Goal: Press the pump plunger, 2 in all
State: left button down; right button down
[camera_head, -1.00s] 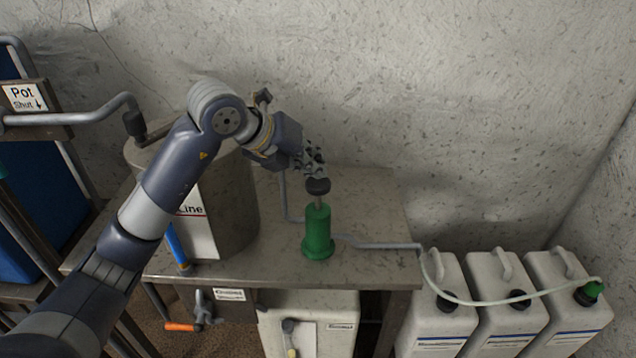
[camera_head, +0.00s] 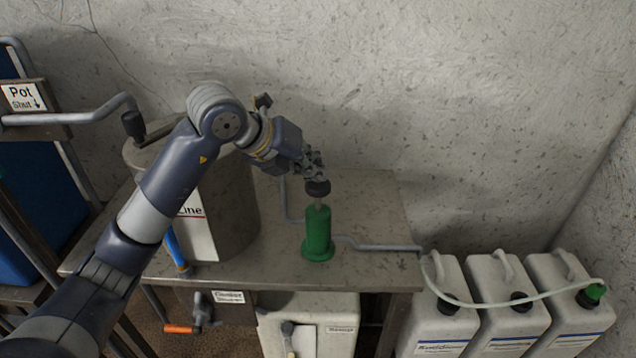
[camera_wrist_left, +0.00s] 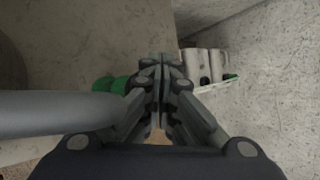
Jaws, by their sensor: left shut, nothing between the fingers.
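The green pump (camera_head: 318,235) stands upright on the metal table. Its plunger, a dark knob (camera_head: 318,188) on a short pale rod, sticks up from the top of the green body. My left gripper (camera_head: 315,172) is shut and empty, with its fingertips right at the top of the knob; I cannot tell whether they touch. In the left wrist view the closed fingers (camera_wrist_left: 160,72) cover the knob, and part of the green pump (camera_wrist_left: 112,86) shows to their left. My right gripper is not in view.
A metal pot (camera_head: 225,205) stands left of the pump, beneath my left arm. A grey pipe (camera_head: 385,246) runs from the pump to the right.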

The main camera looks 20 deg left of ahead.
pick_arm(q)
jog(key=shift+f+b, duration=1.35)
jog(key=shift+f, duration=0.4)
dwell(0.8)
jog(key=shift+r, duration=0.1)
jog(key=shift+r+p, duration=1.65)
jog(key=shift+r, duration=0.7)
jog(key=shift+r+p, duration=1.75)
jog(key=shift+r, duration=0.75)
